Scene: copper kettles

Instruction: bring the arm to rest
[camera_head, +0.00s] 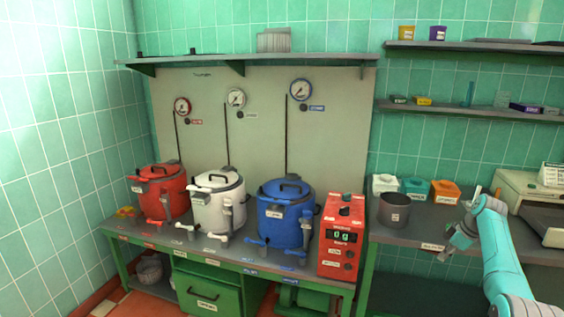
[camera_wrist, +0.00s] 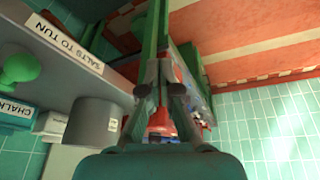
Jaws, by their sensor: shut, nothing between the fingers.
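My teal arm (camera_head: 500,255) rises from the lower right in the head view. My gripper (camera_head: 456,240) is at its end, in front of the right-hand bench and to the right of the grey metal pot (camera_head: 394,211). In the wrist view my gripper (camera_wrist: 159,92) shows its dark fingers pointing away from the camera. It is shut and empty. The fine detail of the fingertips is hard to make out in the head view.
Red (camera_head: 163,191), white (camera_head: 217,200) and blue (camera_head: 285,213) kettles stand on the left bench beside a red control box (camera_head: 341,237). Orange (camera_head: 445,191) and other small containers sit behind the pot. A beige machine (camera_head: 530,200) stands at the far right.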

